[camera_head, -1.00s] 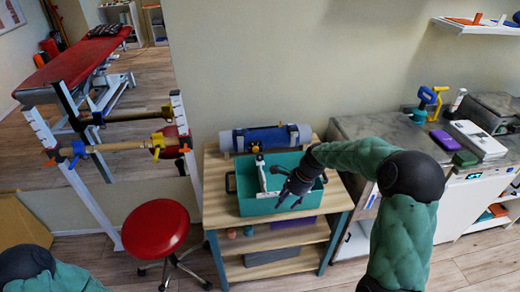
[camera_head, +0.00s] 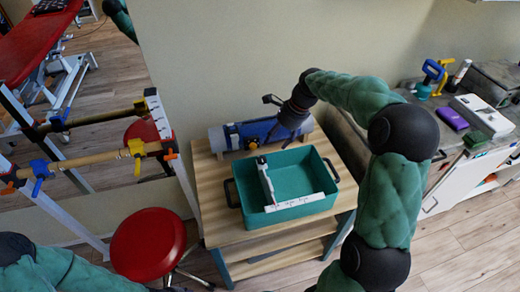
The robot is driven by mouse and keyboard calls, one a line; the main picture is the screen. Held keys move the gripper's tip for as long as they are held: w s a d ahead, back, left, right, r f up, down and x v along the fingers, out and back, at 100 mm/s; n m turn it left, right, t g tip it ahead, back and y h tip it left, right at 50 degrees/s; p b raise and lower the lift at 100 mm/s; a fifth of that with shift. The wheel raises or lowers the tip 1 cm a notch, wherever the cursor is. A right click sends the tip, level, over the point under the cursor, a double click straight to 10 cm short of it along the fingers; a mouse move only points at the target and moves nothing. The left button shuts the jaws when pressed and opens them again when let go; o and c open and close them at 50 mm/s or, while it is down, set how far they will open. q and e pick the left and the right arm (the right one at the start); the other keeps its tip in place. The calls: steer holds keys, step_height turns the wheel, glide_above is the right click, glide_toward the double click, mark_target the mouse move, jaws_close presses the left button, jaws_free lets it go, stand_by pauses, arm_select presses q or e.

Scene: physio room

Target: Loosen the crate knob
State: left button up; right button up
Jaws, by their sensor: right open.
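A teal crate (camera_head: 232,172) with dark side handles stands on the wooden shelf unit. Inside it lies a white hinged tool (camera_head: 268,183), one arm along the crate and one across its front. A small dark knob (camera_head: 261,160) shows at the tool's far end; its details are too small to tell. My right gripper (camera_head: 272,118) is open and empty, above and behind the crate, in front of the wall. It is apart from the knob and partly overlaps a blue device in the picture. My left gripper is out of view; only part of that arm shows at bottom left.
A grey roll (camera_head: 217,139) and a blue device (camera_head: 250,132) lie behind the crate. A red stool (camera_head: 148,244) stands left of the shelf unit. A counter at right holds a purple box (camera_head: 450,116) and other items.

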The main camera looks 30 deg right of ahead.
mark_target(263, 159)
steer(key=b+x, duration=0.3)
steer(key=x, duration=0.7)
steer(key=shift+s+f, duration=0.1)
steer(key=shift+f, duration=0.1)
steer(key=c, duration=1.1)
